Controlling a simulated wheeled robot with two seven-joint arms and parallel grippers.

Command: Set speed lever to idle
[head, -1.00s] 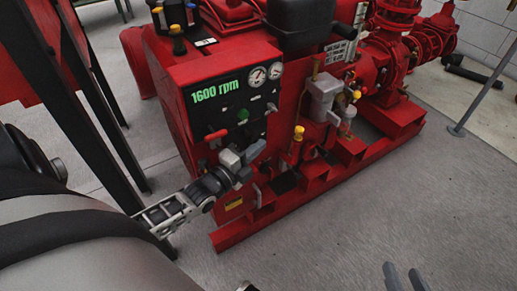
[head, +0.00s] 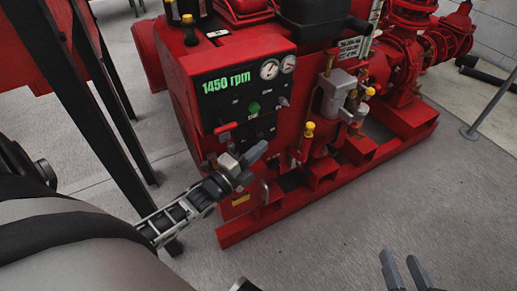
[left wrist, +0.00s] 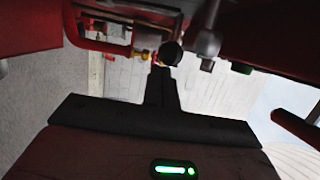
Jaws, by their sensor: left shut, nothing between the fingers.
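The red engine's control panel (head: 262,100) shows a green "1450 rpm" readout (head: 226,81) in the head view. A red-handled lever (head: 225,127) sticks out at the panel's lower left. My left gripper (head: 257,152) is shut and empty, just in front of the panel's lower edge. In the left wrist view its dark fingers (left wrist: 161,88) point up at a round black knob (left wrist: 172,53) right at their tips; I cannot tell whether they touch. I cannot tell for sure which part is the speed lever. My right gripper (head: 403,266) is open and empty above the floor.
A yellow-topped valve (head: 308,135) and a grey filter unit (head: 338,92) stand right of the panel. The red base rail (head: 330,195) runs along the floor. Dark posts (head: 90,95) stand at the left.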

